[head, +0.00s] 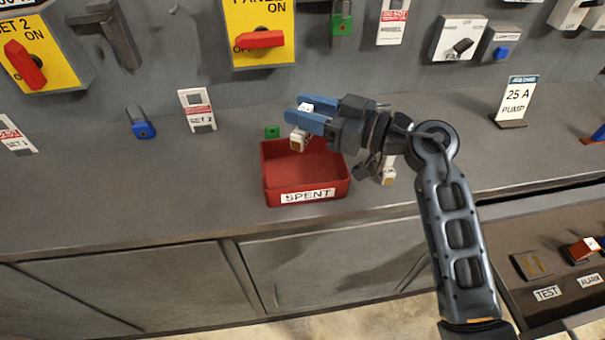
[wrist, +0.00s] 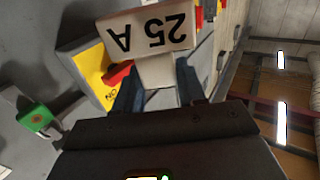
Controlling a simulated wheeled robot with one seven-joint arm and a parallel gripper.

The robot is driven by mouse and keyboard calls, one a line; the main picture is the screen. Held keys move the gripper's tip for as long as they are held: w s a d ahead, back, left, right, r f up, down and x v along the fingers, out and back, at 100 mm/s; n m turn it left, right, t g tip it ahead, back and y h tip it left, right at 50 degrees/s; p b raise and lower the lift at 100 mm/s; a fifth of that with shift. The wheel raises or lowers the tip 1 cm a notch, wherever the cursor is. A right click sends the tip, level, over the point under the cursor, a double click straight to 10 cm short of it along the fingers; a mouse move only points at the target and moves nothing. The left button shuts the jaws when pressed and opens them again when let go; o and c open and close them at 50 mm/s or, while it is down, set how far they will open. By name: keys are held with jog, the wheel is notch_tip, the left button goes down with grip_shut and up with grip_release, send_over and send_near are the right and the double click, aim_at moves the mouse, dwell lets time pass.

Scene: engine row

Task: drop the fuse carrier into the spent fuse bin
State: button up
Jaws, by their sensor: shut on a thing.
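The fuse carrier (head: 299,141) is a small white block with a brass-coloured end, held by my gripper (head: 307,110). In the wrist view the carrier (wrist: 148,33) shows a white face marked "25 A", upside down, between the blue fingers. My gripper is shut on it. The spent fuse bin (head: 306,196) is a red open box labelled "SPENT" on the counter. In the head view the carrier appears over the back part of the bin; its exact height above the rim is hard to tell. My gripper and wrist hide part of the bin's back right side.
Another white piece (head: 388,172) shows right of the bin, partly behind my arm. A green item (head: 272,131) is behind the bin. A blue padlock (head: 141,123) and a white tag (head: 197,110) stand left. A "25 A PUMP" sign (head: 517,101) stands right. The counter's left front is clear.

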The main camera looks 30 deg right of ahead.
dwell(0.3)
jog(key=o, duration=1.2)
jog(key=shift+c, duration=0.2)
jog(key=shift+f, duration=0.1)
jog(key=v, duration=0.7)
jog(key=shift+s+d, duration=0.25)
jog(key=shift+s, duration=0.05)
